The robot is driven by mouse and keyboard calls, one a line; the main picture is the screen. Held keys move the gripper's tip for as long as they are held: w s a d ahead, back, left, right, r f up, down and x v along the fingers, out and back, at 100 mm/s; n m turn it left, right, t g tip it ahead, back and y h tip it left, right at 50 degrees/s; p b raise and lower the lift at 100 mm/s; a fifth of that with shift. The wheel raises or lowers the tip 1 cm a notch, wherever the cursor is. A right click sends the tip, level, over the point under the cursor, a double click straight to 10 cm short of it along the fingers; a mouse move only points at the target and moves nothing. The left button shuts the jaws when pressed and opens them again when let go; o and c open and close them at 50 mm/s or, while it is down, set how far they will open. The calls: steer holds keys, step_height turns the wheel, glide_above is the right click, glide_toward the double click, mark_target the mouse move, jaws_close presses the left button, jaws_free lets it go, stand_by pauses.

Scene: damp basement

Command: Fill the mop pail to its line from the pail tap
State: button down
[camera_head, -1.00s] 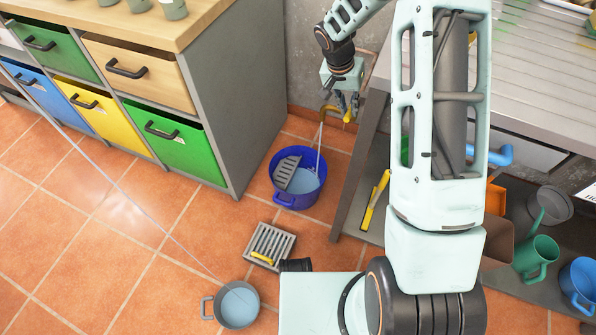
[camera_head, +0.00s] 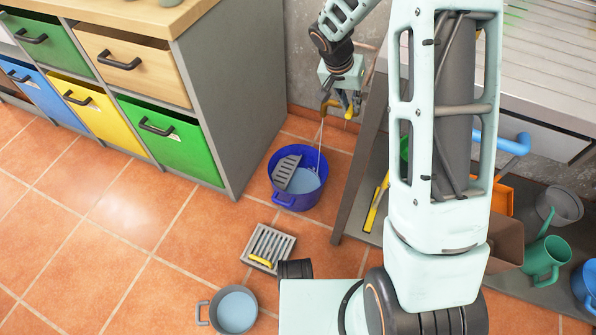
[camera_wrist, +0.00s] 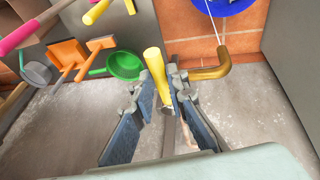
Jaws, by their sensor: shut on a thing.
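The blue mop pail (camera_head: 286,197) stands upright on the tiles with a grey slatted wringer (camera_head: 287,172) in its left side and pale water (camera_head: 304,181) inside. I cannot make out its fill line. The brass tap spout (camera_wrist: 212,68) hangs above it, and a thin stream runs down into the pail. The pail's rim (camera_wrist: 226,10) shows at the top of the wrist view. My gripper (camera_head: 345,100) is at the tap, shut on its yellow handle (camera_wrist: 157,72), which stands between the fingers (camera_wrist: 166,112) left of the spout. The grip contact is partly hidden.
A grey pail (camera_head: 234,312) with water and a floor grate (camera_head: 268,246) with a yellow piece stand in front. Drawers (camera_head: 170,140) line the left. A metal bench (camera_head: 540,75) stands right, with a green jug (camera_head: 543,258) below. Floor between drawers and grate is clear.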

steer(key=shift+a+f+t+b, duration=0.1)
steer(key=shift+f+t+b, duration=0.3)
steer(key=shift+b, duration=1.8)
steer(key=c, duration=1.9)
jaws_free()
steer(key=shift+s, duration=0.1)
steer(key=p+v, duration=0.2)
steer(key=v, duration=0.5)
steer(key=shift+p, duration=0.3)
